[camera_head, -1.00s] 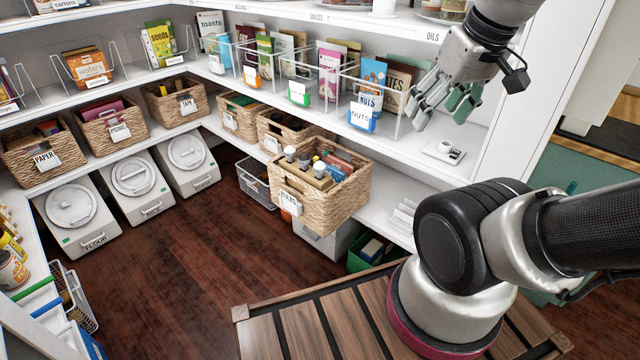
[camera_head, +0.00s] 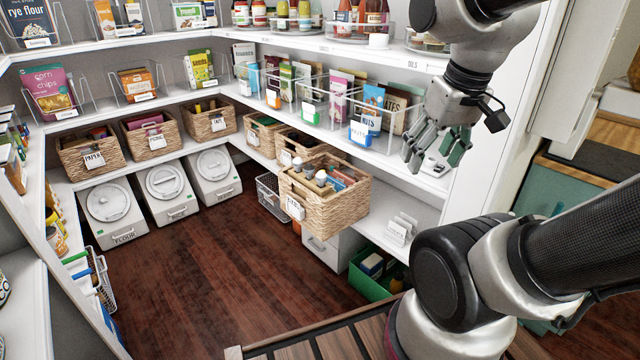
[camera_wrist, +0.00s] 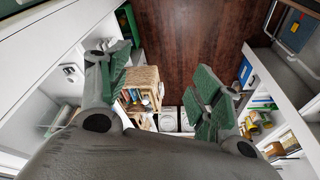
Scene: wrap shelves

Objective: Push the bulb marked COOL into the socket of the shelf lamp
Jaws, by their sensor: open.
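A wicker basket (camera_head: 350,208) juts out from the lower shelf at centre right. Several bulbs (camera_head: 321,178) with pale tops stand at its near left end; their markings are too small to read, so I cannot tell which is COOL.
Clear bins with packets (camera_head: 361,133) stand left of my gripper. White lidded bins (camera_head: 166,190) line the back. The dark wood floor (camera_head: 210,270) is open.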

